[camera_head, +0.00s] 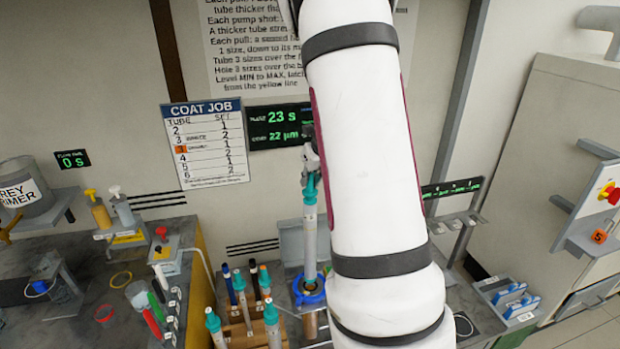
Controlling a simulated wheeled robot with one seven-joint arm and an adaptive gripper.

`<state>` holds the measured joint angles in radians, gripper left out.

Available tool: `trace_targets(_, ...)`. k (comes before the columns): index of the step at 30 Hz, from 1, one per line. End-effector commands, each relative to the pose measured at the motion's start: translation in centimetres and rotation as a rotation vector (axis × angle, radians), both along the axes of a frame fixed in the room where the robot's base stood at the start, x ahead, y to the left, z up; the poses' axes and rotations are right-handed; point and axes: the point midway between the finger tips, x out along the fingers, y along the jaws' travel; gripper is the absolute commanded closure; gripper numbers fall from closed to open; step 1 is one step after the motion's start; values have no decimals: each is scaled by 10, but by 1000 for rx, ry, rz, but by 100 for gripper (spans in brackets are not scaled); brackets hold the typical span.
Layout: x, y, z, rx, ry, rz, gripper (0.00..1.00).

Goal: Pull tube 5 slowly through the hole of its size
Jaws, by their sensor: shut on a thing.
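My gripper (311,157) is partly hidden behind my white arm. It is shut on the teal top of a grey tube (310,235). The tube hangs upright, and its lower end goes into a blue ring (310,290) above a copper-coloured cylinder. I cannot read a number on this tube, and I cannot see the size of the hole.
A wooden rack (240,335) with several upright tubes stands left of the held tube. A primer pot (25,195), pump bottles and coloured rings occupy the left bench. A blue-and-white tray (505,298) lies right. A cabinet (560,150) stands far right. My arm hides the middle.

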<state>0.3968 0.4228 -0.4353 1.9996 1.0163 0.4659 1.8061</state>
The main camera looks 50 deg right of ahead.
Motion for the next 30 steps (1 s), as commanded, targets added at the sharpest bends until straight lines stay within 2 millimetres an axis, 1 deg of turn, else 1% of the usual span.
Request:
trace_targets(10, 0, 0, -1, 0, 0, 0, 100)
trace_targets(30, 1, 0, -18, 1, 0, 0, 100)
